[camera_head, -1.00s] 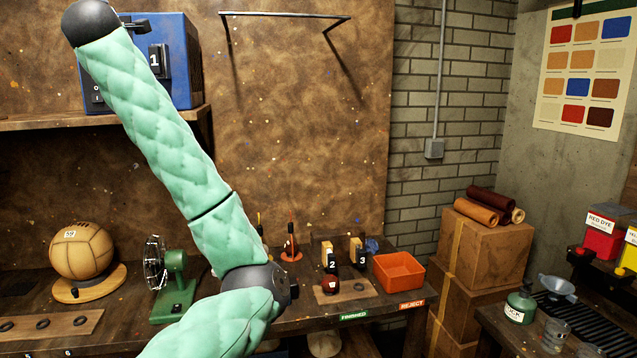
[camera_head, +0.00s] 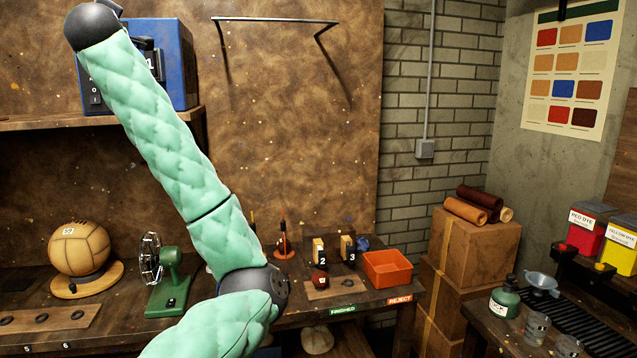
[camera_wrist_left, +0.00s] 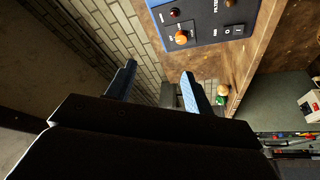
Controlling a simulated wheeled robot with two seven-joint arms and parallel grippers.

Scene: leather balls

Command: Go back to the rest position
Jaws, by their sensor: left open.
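My left arm, in a quilted green sleeve, crosses the head view from the upper left to the bottom middle. Its gripper is outside the head view. In the left wrist view my left gripper (camera_wrist_left: 158,82) has its two fingers spread apart with nothing between them. It is near a blue panel (camera_wrist_left: 210,25) with an orange knob and switches. My right gripper shows in neither view.
A tan ball (camera_head: 79,250) sits on a round wooden stand beside a green fan (camera_head: 168,280). An orange bin (camera_head: 388,268) stands at the workbench's right end. Cardboard boxes (camera_head: 475,250) stand right of it. A blue machine (camera_head: 177,60) sits on the shelf.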

